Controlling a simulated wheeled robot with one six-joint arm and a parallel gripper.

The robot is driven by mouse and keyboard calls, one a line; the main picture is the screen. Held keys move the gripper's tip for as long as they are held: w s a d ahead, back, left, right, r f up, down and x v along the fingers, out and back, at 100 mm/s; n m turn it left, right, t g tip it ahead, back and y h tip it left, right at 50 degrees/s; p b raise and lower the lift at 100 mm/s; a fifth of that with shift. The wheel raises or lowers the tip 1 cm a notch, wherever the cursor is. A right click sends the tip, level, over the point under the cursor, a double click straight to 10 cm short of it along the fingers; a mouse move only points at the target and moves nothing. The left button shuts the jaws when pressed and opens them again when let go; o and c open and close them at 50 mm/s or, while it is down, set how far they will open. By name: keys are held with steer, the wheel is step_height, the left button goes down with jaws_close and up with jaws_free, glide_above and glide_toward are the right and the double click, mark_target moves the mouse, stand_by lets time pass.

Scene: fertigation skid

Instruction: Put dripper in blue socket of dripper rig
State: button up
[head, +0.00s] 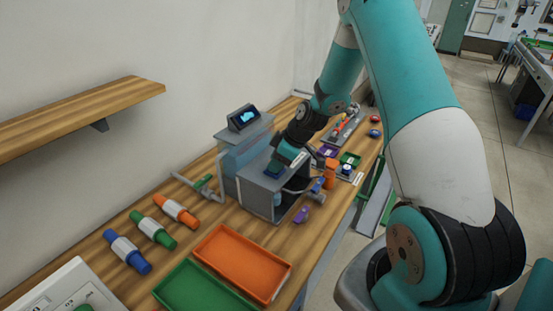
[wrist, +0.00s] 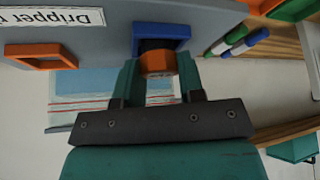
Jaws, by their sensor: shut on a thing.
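The grey dripper rig (head: 262,188) stands on the wooden bench. In the wrist view its face carries a label (wrist: 52,17) reading "Dripper r…", a square blue socket (wrist: 178,31) and an orange socket (wrist: 38,61). My gripper (wrist: 158,75) is shut on the dripper (wrist: 157,65), an orange-brown and black piece, with a finger on each side. The dripper's black end lies at the opening of the blue socket; how deep it sits is hidden. In the head view my gripper (head: 282,164) is at the top of the rig, and the dripper is hidden.
An orange tray (head: 236,281) and a green tray (head: 205,303) lie in front. Blue, green and orange banded cylinders (head: 152,229) lie at left. An orange bottle (head: 331,172) and a purple piece (head: 302,214) stand right of the rig. A wall shelf (head: 88,112) juts out at left.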

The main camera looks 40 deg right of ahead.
steer(key=shift+f, duration=0.2)
steer(key=o, duration=0.9)
steer(key=shift+r, duration=0.1)
steer(key=shift+r, duration=0.1)
steer(key=b+v, duration=0.4)
steer(key=v, duration=0.8)
steer(key=s+a+r+g, duration=0.1)
steer(key=s+a+r, duration=0.2)
steer(key=a, duration=0.6)
steer(key=s+a+r+g, duration=0.1)
steer(key=s+a+r, duration=0.2)
steer(key=a, duration=0.5)
steer(key=s+a+r+g, duration=0.1)
steer(key=s+a, duration=0.4)
steer(key=s, duration=0.3)
steer(key=s+a+r+m+g, duration=0.1)
steer(key=s+a, duration=0.5)
steer(key=s, duration=0.3)
steer(key=shift+s+a, duration=0.2)
steer(key=shift+s, duration=0.1)
